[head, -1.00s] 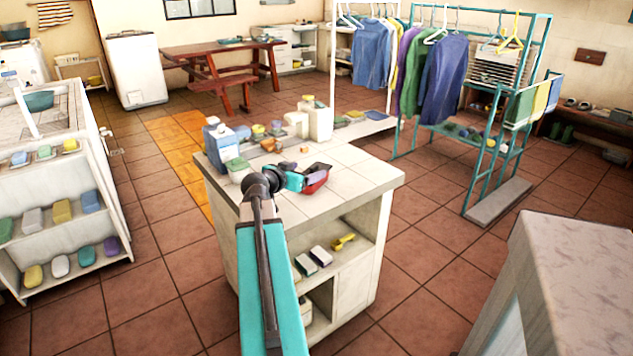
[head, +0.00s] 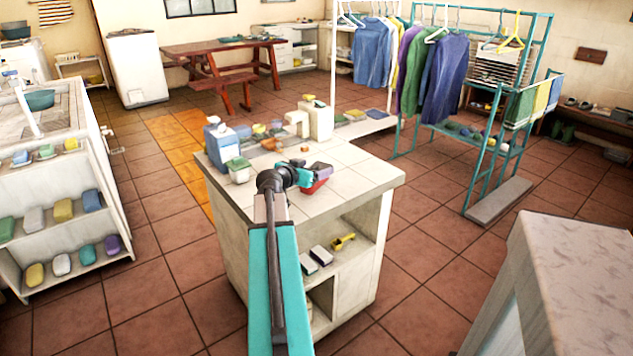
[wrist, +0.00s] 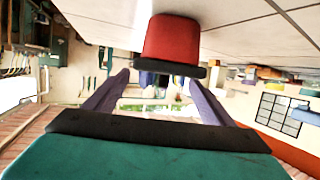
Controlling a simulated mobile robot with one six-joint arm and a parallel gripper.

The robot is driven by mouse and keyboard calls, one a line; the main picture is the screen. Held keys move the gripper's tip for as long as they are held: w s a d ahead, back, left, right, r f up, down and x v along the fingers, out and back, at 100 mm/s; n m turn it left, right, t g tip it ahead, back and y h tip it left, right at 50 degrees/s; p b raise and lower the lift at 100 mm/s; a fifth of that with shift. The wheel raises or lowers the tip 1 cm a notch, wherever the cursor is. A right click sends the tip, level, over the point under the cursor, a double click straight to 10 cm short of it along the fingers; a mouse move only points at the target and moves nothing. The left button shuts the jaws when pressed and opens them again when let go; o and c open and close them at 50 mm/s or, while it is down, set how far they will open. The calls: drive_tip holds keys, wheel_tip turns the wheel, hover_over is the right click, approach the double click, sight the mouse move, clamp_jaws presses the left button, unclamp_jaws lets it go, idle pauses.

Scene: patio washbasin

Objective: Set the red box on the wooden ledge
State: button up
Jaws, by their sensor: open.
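The red box (head: 315,186) sits on the white tiled counter (head: 345,178), partly covered by my gripper in the head view. In the wrist view the red box (wrist: 172,38) shows close ahead, with a dark band along its lower edge in the picture. My gripper (wrist: 158,80) is open, its two fingers apart on either side of the view below the box; I see no contact. In the head view my gripper (head: 304,178) is at the box's left side. A dark wooden ledge (head: 598,112) with shoes runs along the right wall; I cannot tell if it is the task's ledge.
Bottles (head: 222,144), a white jug (head: 318,118) and small blocks stand at the counter's back and left. A clothes rack (head: 487,140) stands right.

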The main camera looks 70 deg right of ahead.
sight(318, 165)
drive_tip(key=shift+p+x, duration=0.45)
drive_tip(key=shift+x, duration=1.4)
drive_tip(key=shift+d+f, duration=0.15)
drive_tip(key=shift+d, duration=0.55)
drive_tip(key=shift+c, duration=0.6)
drive_tip(key=c, duration=1.2)
